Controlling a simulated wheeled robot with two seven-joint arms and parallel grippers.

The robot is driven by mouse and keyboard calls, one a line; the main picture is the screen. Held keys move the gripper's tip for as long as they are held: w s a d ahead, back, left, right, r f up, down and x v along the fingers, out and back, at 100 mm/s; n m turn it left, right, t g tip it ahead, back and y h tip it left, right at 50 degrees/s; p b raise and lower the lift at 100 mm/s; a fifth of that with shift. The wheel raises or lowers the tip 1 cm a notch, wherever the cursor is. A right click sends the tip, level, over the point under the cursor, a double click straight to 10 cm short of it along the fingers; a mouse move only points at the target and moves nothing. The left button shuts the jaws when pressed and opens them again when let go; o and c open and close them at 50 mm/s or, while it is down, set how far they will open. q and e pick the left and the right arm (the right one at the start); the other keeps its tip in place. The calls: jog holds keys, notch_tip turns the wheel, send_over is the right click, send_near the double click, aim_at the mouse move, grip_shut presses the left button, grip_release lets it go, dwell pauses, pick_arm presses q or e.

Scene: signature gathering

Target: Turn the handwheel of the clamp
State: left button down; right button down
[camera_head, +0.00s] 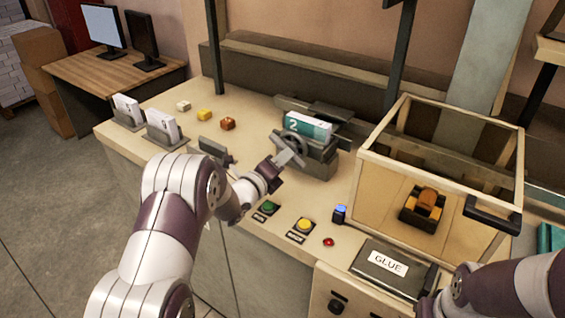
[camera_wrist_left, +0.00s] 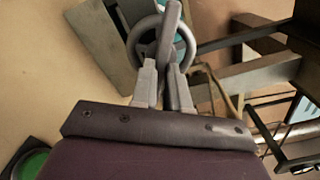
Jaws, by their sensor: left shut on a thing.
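The grey clamp (camera_head: 322,166) stands on the workbench and holds a teal block of sheets marked 2 (camera_head: 308,125) between its jaws. Its round, spoked handwheel (camera_head: 293,141) faces my left arm. My left gripper (camera_head: 287,156) is at the wheel, shut on it. The exact part between the fingers is partly hidden. My right arm's end is at the lower right of the head view, with its fingertips out of sight.
A glass-sided box (camera_head: 372,160) stands right of the clamp, with a glue box (camera_head: 388,268) in front. Green (camera_head: 267,207) and yellow (camera_head: 305,224) buttons lie near the bench's front edge. Card holders (camera_head: 166,131) and small coloured stamps (camera_head: 204,115) are left.

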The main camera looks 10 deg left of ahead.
pick_arm(q)
jog(key=shift+r+n+b, duration=0.2)
jog(key=shift+n+b, duration=1.25)
jog(key=shift+n, duration=2)
jog(key=shift+r+n+b, duration=0.15)
jog(key=shift+n+b, duration=1.3)
jog(key=shift+n, duration=2)
jog(key=c, duration=1.1)
grip_release()
jog(key=shift+a, duration=0.1)
